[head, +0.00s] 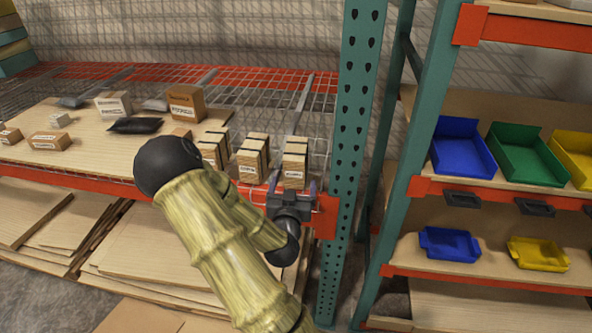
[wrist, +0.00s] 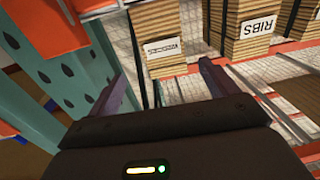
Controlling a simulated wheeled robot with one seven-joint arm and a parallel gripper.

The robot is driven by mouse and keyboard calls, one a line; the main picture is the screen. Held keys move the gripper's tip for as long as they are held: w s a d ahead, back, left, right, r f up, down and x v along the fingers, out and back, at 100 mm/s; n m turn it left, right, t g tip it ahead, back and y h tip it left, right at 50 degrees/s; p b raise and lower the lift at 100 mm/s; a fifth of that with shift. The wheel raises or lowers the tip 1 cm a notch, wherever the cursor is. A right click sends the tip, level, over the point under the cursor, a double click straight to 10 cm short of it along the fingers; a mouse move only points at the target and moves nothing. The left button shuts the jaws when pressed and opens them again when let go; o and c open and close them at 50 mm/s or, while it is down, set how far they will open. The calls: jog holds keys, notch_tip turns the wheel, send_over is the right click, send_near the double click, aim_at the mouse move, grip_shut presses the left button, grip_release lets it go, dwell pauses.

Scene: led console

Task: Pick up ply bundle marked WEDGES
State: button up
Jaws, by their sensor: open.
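A ply bundle (wrist: 164,30) with dark straps and a white label stands just ahead of my gripper in the wrist view. Its label is small and blurred but seems to read WEDGES. In the head view it appears to be the rightmost strapped bundle (head: 295,164), near the shelf's front edge by the teal post. My gripper (head: 292,188) is open and empty in front of it. In the wrist view the fingers of my gripper (wrist: 172,78) are spread on either side of the bundle's near face, apart from it.
A bundle marked RIBS (wrist: 250,25) stands beside it, with another strapped bundle (head: 213,150) farther left. The teal post (head: 352,120) rises close to my gripper. Boxes (head: 187,103) and dark packets (head: 136,125) lie farther left. Coloured bins (head: 462,150) fill the right rack.

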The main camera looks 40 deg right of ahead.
aim_at(296, 171)
jog(key=shift+w+d+f+b, duration=0.2)
jog(key=shift+w+d+b, duration=0.4)
jog(key=shift+b, duration=0.6)
jog(key=x, duration=0.2)
jog(key=p+x, duration=0.1)
jog(key=x, duration=0.1)
jog(key=shift+w+d+r, duration=0.25)
jog(key=shift+w+a+f+p+x, duration=0.1)
jog(key=shift+p+x, duration=0.1)
jog(key=shift+x, duration=0.7)
jog(key=shift+w+a+f+p+x, duration=0.1)
jog(key=shift+p+x, duration=0.05)
jog(key=shift+x, duration=0.7)
jog(key=shift+w+a+f+p+x, duration=0.1)
jog(key=shift+p+x, duration=0.1)
jog(key=shift+x, duration=0.7)
jog(key=c, duration=1.5)
